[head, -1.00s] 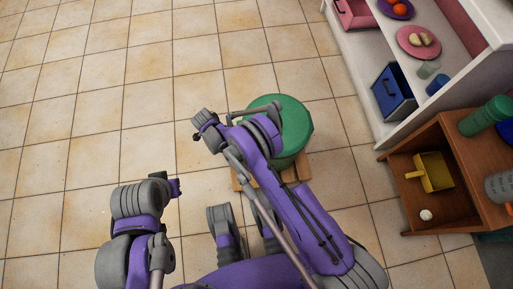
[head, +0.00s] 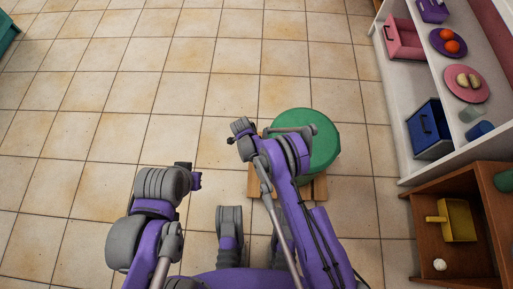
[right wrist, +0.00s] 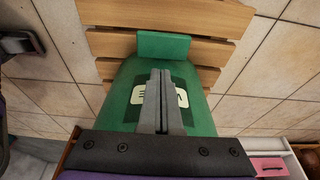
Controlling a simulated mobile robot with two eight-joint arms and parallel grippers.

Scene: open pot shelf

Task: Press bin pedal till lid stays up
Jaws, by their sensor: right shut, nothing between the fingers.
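The green bin (head: 322,146) stands on a slatted wooden base, and its round lid looks shut from above in the head view. In the right wrist view I see the bin's green front (right wrist: 118,98) with a pale label, partly behind my fingers. The green pedal (right wrist: 163,47) sticks out at its foot over the slats. My right gripper (right wrist: 160,72) is shut and empty, its fingers pointing towards the pedal with the tips just short of it in the picture; contact cannot be told. My left arm is bent at the lower left of the head view, its fingers hidden.
The slatted wooden base (head: 312,188) lies under the bin on a tiled floor.

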